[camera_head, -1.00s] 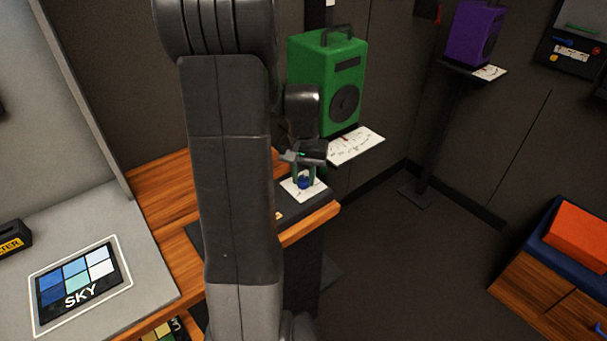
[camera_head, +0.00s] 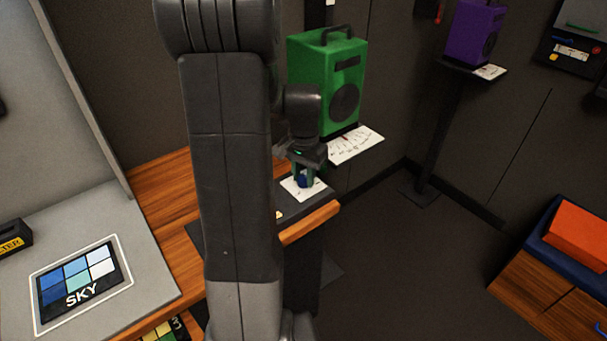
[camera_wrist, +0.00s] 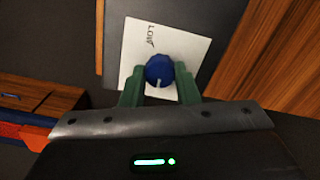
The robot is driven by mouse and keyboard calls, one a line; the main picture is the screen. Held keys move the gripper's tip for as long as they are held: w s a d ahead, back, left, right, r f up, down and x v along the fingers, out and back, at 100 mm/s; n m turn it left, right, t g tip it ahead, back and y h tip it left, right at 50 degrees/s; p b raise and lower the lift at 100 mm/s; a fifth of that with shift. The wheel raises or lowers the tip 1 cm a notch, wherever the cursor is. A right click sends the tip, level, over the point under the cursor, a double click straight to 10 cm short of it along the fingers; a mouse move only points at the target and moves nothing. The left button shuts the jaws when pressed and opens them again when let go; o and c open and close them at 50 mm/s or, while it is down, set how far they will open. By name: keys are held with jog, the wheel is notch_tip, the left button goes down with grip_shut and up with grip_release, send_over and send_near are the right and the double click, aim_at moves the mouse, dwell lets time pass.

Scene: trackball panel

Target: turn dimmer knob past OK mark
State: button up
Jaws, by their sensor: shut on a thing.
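The blue dimmer knob (camera_wrist: 159,70) sits on a white card (camera_wrist: 140,45) in the wrist view. The word "LOW" with a small tick shows on the card above the knob; no OK mark can be read. A short pale line shows on the near side of the knob. My gripper (camera_wrist: 160,83) is shut on the knob, with one green finger on each side. In the head view the knob (camera_head: 302,181) shows below my gripper (camera_head: 304,177) on the card (camera_head: 291,188), partly hidden by the fingers.
The card lies on a dark panel (camera_head: 322,199) on the wooden desk (camera_head: 310,226). A green speaker (camera_head: 313,60) stands behind it, with a white dial card (camera_head: 357,146) below. A tablet reading "SKY" (camera_head: 80,283) lies at left. My arm hides part of the desk.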

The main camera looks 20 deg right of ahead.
aim_at(304, 179)
jog(key=o, duration=1)
jog(key=shift+r, duration=0.1)
notch_tip(304, 179, up, 14)
jog(key=shift+f, duration=0.15)
notch_tip(304, 179, down, 14)
jog(key=shift+r, duration=0.1)
dwell(0.5)
